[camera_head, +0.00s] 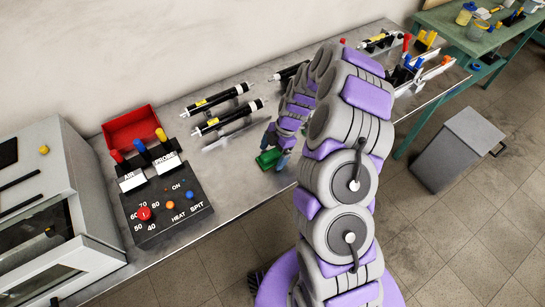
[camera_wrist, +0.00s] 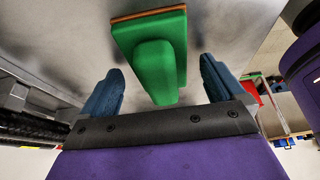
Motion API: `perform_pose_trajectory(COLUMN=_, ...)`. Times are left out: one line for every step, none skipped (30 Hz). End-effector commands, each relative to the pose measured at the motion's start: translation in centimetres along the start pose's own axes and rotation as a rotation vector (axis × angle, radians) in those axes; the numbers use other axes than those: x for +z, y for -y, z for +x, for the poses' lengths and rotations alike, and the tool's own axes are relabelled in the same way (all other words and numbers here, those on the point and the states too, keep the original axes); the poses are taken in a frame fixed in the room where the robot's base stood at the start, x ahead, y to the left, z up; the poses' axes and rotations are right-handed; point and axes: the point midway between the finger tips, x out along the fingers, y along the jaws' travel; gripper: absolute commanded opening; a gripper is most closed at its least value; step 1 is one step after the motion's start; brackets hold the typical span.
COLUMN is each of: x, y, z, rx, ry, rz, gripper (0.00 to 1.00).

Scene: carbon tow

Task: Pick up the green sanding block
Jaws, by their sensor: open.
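The green sanding block (camera_wrist: 152,62) shows large in the wrist view, with a raised grip on its top and a thin orange-brown layer along its base edge. It lies on the grey metal bench top. It also shows in the head view (camera_head: 268,159), small and partly covered by my gripper. My gripper (camera_wrist: 160,85) is open, with one blue finger on each side of the block's grip. Gaps show between both fingers and the block. In the head view my gripper (camera_head: 277,148) is right over the block near the bench's front edge.
A black control box (camera_head: 165,205) with knobs and levers stands left of the block, with a red bin (camera_head: 131,128) behind it. Black cylinders (camera_head: 228,118) and a thin metal tool (camera_head: 233,135) lie behind the block. A grey oven-like cabinet (camera_head: 75,200) stands far left.

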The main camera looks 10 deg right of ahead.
Motion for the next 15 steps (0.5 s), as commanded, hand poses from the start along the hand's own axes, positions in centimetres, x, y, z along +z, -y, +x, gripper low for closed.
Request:
perform_pose_trajectory(x=0.01, y=0.01, z=0.37, rx=0.0, ry=0.0, rz=0.0, gripper=0.96)
perform_pose_trajectory(x=0.0, y=0.0, z=0.44, rx=0.0, ry=0.0, rz=0.0, gripper=0.96)
perform_pose_trajectory(x=-0.01, y=0.0, z=0.44, rx=0.001, ry=0.0, rz=0.0, gripper=0.96)
perform_pose_trajectory(x=-0.02, y=-0.01, z=0.41, rx=0.001, ry=0.0, rz=0.0, gripper=0.96)
perform_pose_trajectory(x=-0.02, y=-0.01, z=0.39, rx=0.001, ry=0.0, rz=0.0, gripper=0.96)
perform_pose_trajectory(x=-0.02, y=-0.02, z=0.38, rx=0.001, ry=0.0, rz=0.0, gripper=0.96)
perform_pose_trajectory(x=-0.02, y=-0.03, z=0.37, rx=0.001, ry=0.0, rz=0.0, gripper=0.96)
perform_pose_trajectory(x=-0.02, y=-0.02, z=0.37, rx=0.001, ry=0.0, rz=0.0, gripper=0.94)
perform_pose_trajectory(x=-0.02, y=-0.02, z=0.37, rx=0.001, ry=0.0, rz=0.0, gripper=0.9)
perform_pose_trajectory(x=-0.02, y=-0.01, z=0.38, rx=0.0, ry=0.0, rz=0.0, gripper=0.87)
perform_pose_trajectory(x=-0.02, y=-0.01, z=0.37, rx=0.0, ry=0.0, rz=0.001, gripper=0.84)
perform_pose_trajectory(x=-0.01, y=0.0, z=0.37, rx=0.0, ry=0.0, rz=0.001, gripper=0.8)
perform_pose_trajectory(x=-0.01, y=-0.01, z=0.36, rx=0.0, ry=0.0, rz=0.0, gripper=0.77)
perform_pose_trajectory(x=-0.01, y=-0.01, z=0.36, rx=0.0, ry=0.0, rz=0.001, gripper=0.74)
perform_pose_trajectory(x=-0.01, y=0.0, z=0.36, rx=0.0, ry=0.0, rz=0.001, gripper=0.71)
